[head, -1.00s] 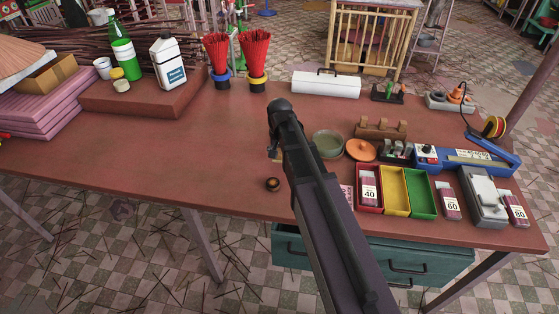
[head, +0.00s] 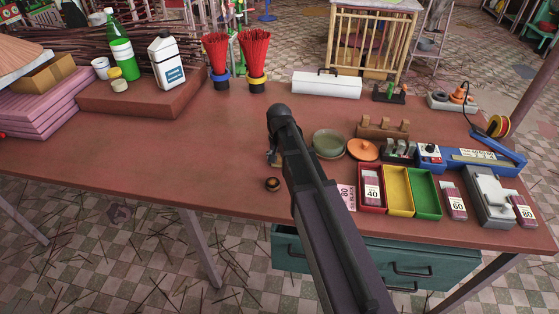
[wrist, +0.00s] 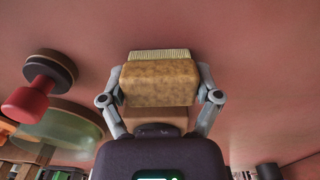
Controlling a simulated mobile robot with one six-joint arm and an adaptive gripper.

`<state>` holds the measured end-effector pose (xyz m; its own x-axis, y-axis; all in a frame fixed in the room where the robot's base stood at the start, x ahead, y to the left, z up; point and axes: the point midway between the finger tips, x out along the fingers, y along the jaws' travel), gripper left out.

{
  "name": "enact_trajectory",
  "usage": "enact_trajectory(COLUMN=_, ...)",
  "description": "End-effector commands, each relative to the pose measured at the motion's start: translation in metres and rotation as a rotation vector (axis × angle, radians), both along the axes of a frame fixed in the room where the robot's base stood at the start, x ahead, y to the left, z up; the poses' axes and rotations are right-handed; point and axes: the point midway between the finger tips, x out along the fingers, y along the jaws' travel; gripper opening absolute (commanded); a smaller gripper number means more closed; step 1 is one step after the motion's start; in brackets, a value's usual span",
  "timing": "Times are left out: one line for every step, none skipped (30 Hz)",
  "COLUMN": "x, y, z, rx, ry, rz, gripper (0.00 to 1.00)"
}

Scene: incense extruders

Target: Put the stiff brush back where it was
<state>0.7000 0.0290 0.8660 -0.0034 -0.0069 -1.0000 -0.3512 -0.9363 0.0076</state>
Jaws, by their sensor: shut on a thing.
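The stiff brush shows in the wrist view as a tan, speckled block (wrist: 160,84) with a row of short pale bristles (wrist: 160,56) along its far edge. My gripper (wrist: 160,92) is shut on it, with one grey finger on each side. The brush is close to the red-brown tabletop (head: 230,150); whether it touches cannot be told. In the head view my dark arm covers the brush and most of the gripper.
A green dish (head: 328,143) and an orange lid (head: 362,149) stand right of my arm. Red, yellow and green trays (head: 397,200) lie at the front right. A small dark round piece (head: 272,184) sits near the front edge. The table's left middle is clear.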

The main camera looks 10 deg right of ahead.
Motion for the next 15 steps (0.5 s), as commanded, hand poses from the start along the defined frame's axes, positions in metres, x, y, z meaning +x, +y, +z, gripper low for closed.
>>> enact_trajectory(x=0.0000, y=0.0000, z=-0.0019, rx=0.000, ry=0.000, rz=0.000, gripper=0.43)
enact_trajectory(x=0.0000, y=0.0000, z=-0.0028, rx=0.000, ry=0.000, rz=0.000, gripper=0.43)
enact_trajectory(x=0.0000, y=0.0000, z=-0.0038, rx=0.000, ry=0.000, rz=0.000, gripper=0.43)
enact_trajectory(x=0.0000, y=0.0000, z=-0.0035, rx=0.000, ry=0.000, rz=0.000, gripper=0.84)
enact_trajectory(x=0.0000, y=0.0000, z=-0.0028, rx=0.000, ry=0.000, rz=0.000, gripper=0.93)
enact_trajectory(x=0.0000, y=0.0000, z=-0.0026, rx=0.000, ry=0.000, rz=0.000, gripper=1.00)
enact_trajectory(x=0.0000, y=0.0000, z=-0.0026, rx=0.000, ry=0.000, rz=0.000, gripper=1.00)
enact_trajectory(x=0.0000, y=0.0000, z=-0.0026, rx=0.000, ry=0.000, rz=0.000, gripper=1.00)
enact_trajectory(x=0.0000, y=0.0000, z=-0.0026, rx=0.000, ry=0.000, rz=0.000, gripper=1.00)
enact_trajectory(x=0.0000, y=0.0000, z=-0.0026, rx=0.000, ry=0.000, rz=0.000, gripper=1.00)
enact_trajectory(x=0.0000, y=0.0000, z=-0.0026, rx=0.000, ry=0.000, rz=0.000, gripper=1.00)
enact_trajectory(x=0.0000, y=0.0000, z=-0.0026, rx=0.000, ry=0.000, rz=0.000, gripper=1.00)
enact_trajectory(x=0.0000, y=0.0000, z=-0.0026, rx=0.000, ry=0.000, rz=0.000, gripper=1.00)
enact_trajectory(x=0.0000, y=0.0000, z=-0.0026, rx=0.000, ry=0.000, rz=0.000, gripper=1.00)
enact_trajectory(x=0.0000, y=0.0000, z=-0.0026, rx=0.000, ry=0.000, rz=0.000, gripper=1.00)
